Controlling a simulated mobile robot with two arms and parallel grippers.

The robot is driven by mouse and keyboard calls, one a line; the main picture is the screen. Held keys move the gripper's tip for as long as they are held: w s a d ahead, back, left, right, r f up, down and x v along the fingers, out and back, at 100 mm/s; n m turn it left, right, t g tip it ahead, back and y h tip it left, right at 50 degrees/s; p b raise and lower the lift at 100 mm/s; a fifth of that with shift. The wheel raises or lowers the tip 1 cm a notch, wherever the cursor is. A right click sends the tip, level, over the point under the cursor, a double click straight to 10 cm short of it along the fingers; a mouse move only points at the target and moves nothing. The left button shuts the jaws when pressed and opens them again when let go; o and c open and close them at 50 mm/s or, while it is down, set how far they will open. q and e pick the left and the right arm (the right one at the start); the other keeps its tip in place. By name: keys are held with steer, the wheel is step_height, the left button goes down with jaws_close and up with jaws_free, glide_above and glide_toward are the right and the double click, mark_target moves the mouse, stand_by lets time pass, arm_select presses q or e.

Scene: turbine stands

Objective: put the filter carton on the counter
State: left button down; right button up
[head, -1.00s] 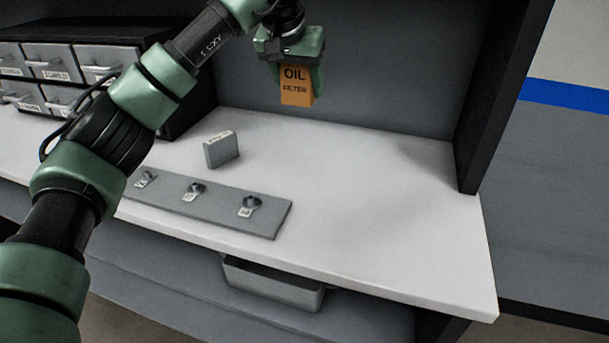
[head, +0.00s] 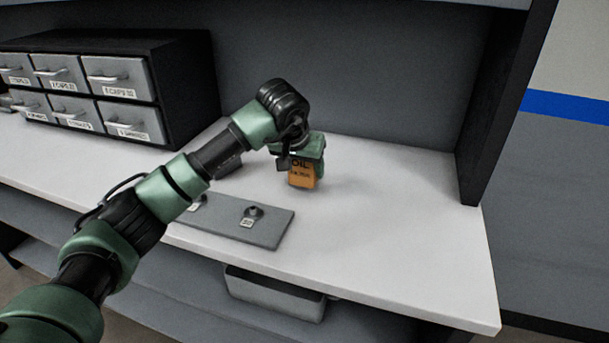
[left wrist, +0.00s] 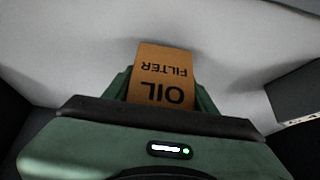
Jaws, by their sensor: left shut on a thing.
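The filter carton (head: 301,178) is an orange-brown box marked "OIL FILTER". My left gripper (head: 306,168) is shut on its upper part, low over the white counter (head: 400,225). The carton's lower end is at or just above the counter top; I cannot tell whether it touches. In the left wrist view the carton (left wrist: 163,75) sits between the green fingers, its lettering upside down, with the white surface behind it. My right gripper is in no view.
A black drawer cabinet (head: 180,85) with labelled grey drawers stands at the back left. A grey plate (head: 235,224) with small metal parts lies in front of the carton. A grey box, partly hidden, is behind my arm. The counter's right side is clear.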

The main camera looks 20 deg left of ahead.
arm_select(q)
steer(key=shift+f, duration=1.25)
steer(key=shift+f, duration=0.15)
steer(key=shift+c, duration=2.4)
jaws_free()
steer(key=shift+s+r, duration=0.1)
steer(key=shift+r, duration=0.35)
steer(key=v, duration=1.1)
steer(key=shift+s+b, duration=0.15)
steer(key=shift+b, duration=0.25)
